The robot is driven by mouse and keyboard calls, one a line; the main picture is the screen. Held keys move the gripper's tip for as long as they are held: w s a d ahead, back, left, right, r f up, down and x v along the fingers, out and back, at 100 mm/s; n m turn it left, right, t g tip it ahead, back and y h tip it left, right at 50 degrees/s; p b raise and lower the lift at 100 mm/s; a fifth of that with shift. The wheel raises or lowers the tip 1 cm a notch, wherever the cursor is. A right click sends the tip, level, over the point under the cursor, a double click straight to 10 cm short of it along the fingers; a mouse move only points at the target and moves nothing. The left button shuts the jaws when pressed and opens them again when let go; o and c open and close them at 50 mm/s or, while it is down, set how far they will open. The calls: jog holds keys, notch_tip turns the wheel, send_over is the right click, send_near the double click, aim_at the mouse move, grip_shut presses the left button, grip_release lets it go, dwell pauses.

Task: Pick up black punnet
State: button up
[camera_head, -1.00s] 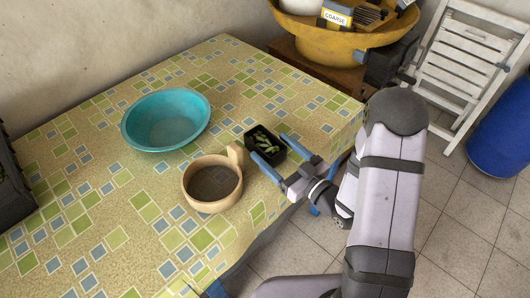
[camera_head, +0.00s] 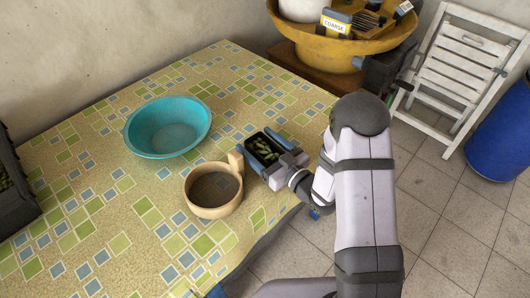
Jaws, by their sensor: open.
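The black punnet (camera_head: 257,139) stands on the patterned tablecloth near the table's right edge, with several green items inside. My gripper (camera_head: 263,147) is open, with its blue fingers along opposite sides of the punnet. The near end of the punnet is partly hidden by the gripper body. I cannot tell whether the fingers touch its sides.
A wooden cup with a handle (camera_head: 214,208) stands just left of my gripper. A turquoise bowl (camera_head: 140,137) is farther left on the table (camera_head: 110,215). A dark crate (camera_head: 18,200) is at the far left. A yellow basin (camera_head: 340,56) with goods stands behind, off the table.

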aim_at(258, 152)
jog(key=shift+w+a, duration=0.2)
jog(key=c, duration=1.1)
jog(key=shift+r, duration=0.15)
jog(key=shift+r, duration=4.9)
jog(key=s+a+n+g+y+p, duration=0.1)
jog(key=s+a+n+g+p, duration=0.1)
jog(key=s, duration=0.3)
jog(key=s+a+r+n+g+y+p, duration=0.1)
jog(key=s+a+n+g+y+p, duration=0.1)
jog(key=s+a+p, duration=0.1)
jog(key=s+a+r+n+g+y+p, duration=0.1)
jog(key=s+a+g+y+p, duration=0.1)
jog(key=s, duration=0.5)
jog(key=shift+a+r+n+g+p, duration=0.2)
jog(key=shift+a+g, duration=0.1)
jog(key=shift+a, duration=0.4)
jog(key=shift+a+r+n+g+p, duration=0.1)
jog(key=shift+a+n+g, duration=0.15)
jog(key=shift+a, duration=0.4)
